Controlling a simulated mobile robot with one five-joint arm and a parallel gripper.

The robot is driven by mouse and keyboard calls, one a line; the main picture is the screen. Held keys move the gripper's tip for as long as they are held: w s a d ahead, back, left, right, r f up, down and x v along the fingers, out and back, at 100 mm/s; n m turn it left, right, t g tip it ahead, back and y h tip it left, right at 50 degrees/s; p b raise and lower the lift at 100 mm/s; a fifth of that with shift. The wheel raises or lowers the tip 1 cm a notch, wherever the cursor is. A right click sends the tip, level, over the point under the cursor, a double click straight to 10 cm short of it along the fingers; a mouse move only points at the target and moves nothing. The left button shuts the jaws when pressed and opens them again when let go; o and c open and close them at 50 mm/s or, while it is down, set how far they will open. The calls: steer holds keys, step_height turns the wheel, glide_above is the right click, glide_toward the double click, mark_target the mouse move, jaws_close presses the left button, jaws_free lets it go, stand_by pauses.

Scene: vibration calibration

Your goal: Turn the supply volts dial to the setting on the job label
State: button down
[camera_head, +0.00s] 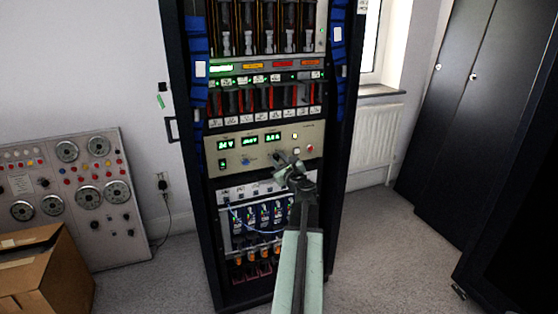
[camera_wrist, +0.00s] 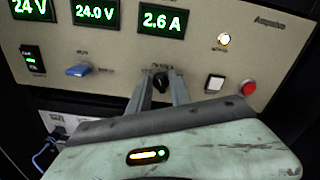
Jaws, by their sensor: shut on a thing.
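The power supply panel (camera_head: 225,150) sits mid-rack, with green displays reading 24 V, 24.0 V and 2.6 A in the wrist view. A blue knob (camera_wrist: 79,70) lies below the 24.0 V display. A small black knob (camera_wrist: 160,82) lies below the 2.6 A display. My gripper (camera_wrist: 162,86) is shut on the black knob, one finger on each side; the fingers hide part of it. In the head view my gripper (camera_head: 286,164) covers the panel's lower right. The captions are too blurred to tell which knob is supply volts. I cannot make out a job label.
A dark switch (camera_wrist: 32,59), a white square button (camera_wrist: 215,83) and a red button (camera_wrist: 248,87) are on the same panel. Cabled modules (camera_head: 262,217) sit below it. A cardboard box (camera_head: 45,275) and a dial panel (camera_head: 70,190) stand left. Floor to the right is clear.

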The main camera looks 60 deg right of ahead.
steer(key=shift+s+n, duration=0.1)
steer(key=shift+n, duration=0.4)
steer(key=n, duration=0.2)
steer(key=shift+a+f+n, duration=0.1)
steer(key=shift+f+n, duration=0.05)
steer(key=shift+n, duration=2.15)
steer(key=c, duration=1.2)
jaws_free()
steer(key=shift+a, duration=0.1)
